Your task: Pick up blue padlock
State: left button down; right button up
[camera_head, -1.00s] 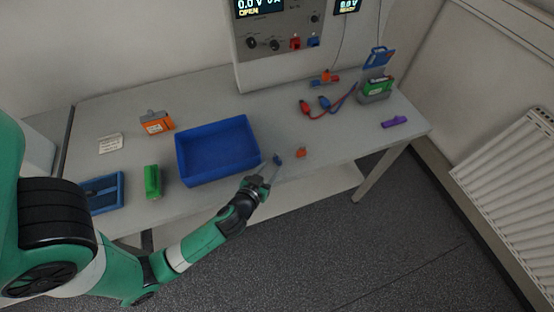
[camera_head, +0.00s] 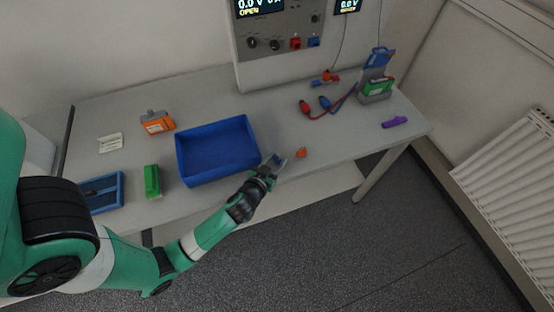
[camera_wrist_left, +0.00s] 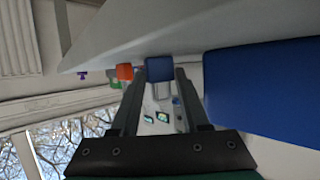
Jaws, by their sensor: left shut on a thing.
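The blue padlock (camera_wrist_left: 159,68) shows in the left wrist view between the two fingertips of my left gripper (camera_wrist_left: 160,78), with a finger against each side. In the head view my left gripper (camera_head: 278,162) is at the front edge of the bench, right of the blue bin, with its fingers around the padlock, which is mostly hidden there. I cannot tell whether the padlock touches the bench top. My right gripper is in neither view.
An orange padlock (camera_head: 301,153) lies close to the right of the gripper. The open blue bin (camera_head: 222,175) stands close to its left. A green object (camera_head: 152,181) and an orange tool (camera_head: 157,122) lie further left. A purple object (camera_head: 395,122) lies at the right.

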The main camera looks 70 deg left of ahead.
pick_arm(q)
jog(key=shift+r, duration=0.1)
notch_tip(320, 180, up, 10)
jog(key=p, duration=0.4)
jog(key=shift+d, duration=0.1)
jog(key=w+d+r+m+t+h, duration=0.15)
jog(key=d+m+t+h, duration=0.5)
jog(key=d, duration=1.45)
notch_tip(320, 180, up, 18)
jog(key=s+m+g+h+p, duration=0.2)
jog(key=g+p, duration=0.1)
jog(key=p, duration=2.2)
jog(key=shift+a+h, duration=0.2)
jog(key=shift+h, duration=0.15)
jog(key=shift+f, duration=0.1)
